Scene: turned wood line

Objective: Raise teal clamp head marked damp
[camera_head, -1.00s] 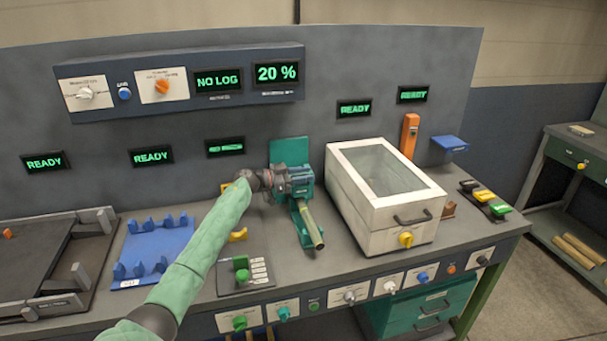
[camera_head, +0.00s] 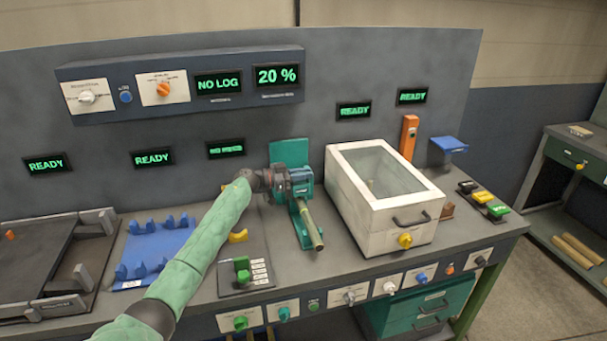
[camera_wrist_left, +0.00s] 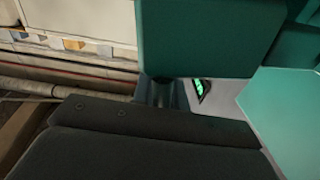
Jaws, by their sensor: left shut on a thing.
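The teal clamp (camera_head: 299,232) stands on the bench left of the white box, with a teal upright plate (camera_head: 289,151) behind it. A tan wooden rod (camera_head: 312,225) lies along its base. My left gripper (camera_head: 287,184) is at the clamp's upper part and is shut on the teal clamp head (camera_head: 302,175), which it partly hides. No "damp" marking is legible. In the left wrist view, a large teal block (camera_wrist_left: 207,35) fills the upper middle, above a dark gripper part. My right gripper is out of view.
A white lidded box (camera_head: 385,225) stands close to the clamp's right. A blue rack (camera_head: 157,248) and a panel with a green knob (camera_head: 243,277) lie to the left. A wall display (camera_head: 225,147) is lit behind my gripper. Bench space in front of the clamp is clear.

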